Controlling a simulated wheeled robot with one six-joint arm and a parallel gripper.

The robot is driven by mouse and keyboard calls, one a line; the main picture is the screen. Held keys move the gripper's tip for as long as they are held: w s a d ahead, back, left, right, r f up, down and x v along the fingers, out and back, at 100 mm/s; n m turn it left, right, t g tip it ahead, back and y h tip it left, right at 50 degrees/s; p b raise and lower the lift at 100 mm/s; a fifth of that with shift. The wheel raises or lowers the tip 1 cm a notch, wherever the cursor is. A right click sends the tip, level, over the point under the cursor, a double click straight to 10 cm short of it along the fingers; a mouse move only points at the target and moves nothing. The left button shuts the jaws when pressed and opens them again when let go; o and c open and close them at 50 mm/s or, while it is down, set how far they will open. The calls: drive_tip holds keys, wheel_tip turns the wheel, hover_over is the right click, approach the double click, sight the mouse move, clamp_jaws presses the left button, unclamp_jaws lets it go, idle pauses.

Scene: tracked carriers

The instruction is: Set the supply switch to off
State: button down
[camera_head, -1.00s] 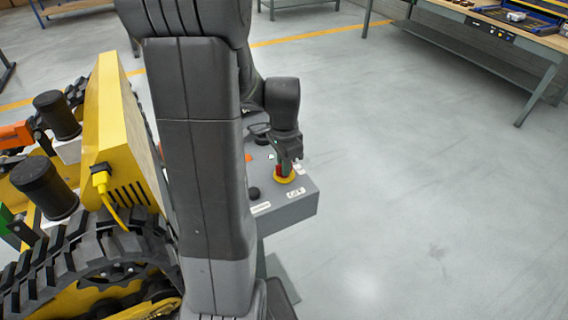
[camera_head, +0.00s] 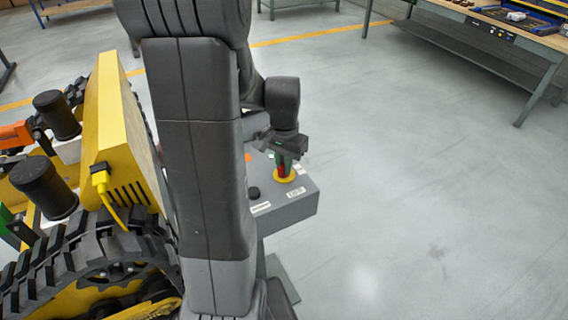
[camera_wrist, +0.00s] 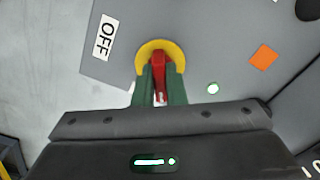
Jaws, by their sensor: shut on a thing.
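The supply switch has a red handle (camera_wrist: 160,68) on a yellow round plate (camera_wrist: 152,48), set in the top of a grey control box (camera_head: 290,208). In the head view the yellow plate (camera_head: 285,179) sits near the box's right side. My gripper (camera_wrist: 160,95) is shut on the red handle, with a green finger on each side of it. In the head view my gripper (camera_head: 284,165) reaches down onto the switch from above. A white OFF label (camera_wrist: 107,38) is left of the switch in the wrist view. The fingers hide part of the handle.
The box also carries an orange square (camera_wrist: 264,58), a small lit green lamp (camera_wrist: 213,88) and a black knob (camera_head: 253,192). A yellow tracked machine (camera_head: 110,130) stands close on the left. Open floor lies to the right, with a workbench (camera_head: 500,40) behind.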

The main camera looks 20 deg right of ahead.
drive_tip(key=n, duration=0.5)
drive_tip(key=shift+n, duration=0.3)
drive_tip(key=n, duration=0.5)
drive_tip(key=shift+n, duration=0.4)
drive_tip(key=shift+r, duration=0.1)
drive_tip(key=c, duration=1.5)
unclamp_jaws()
wheel_tip(320, 180, up, 14)
drive_tip(key=shift+f, duration=0.15)
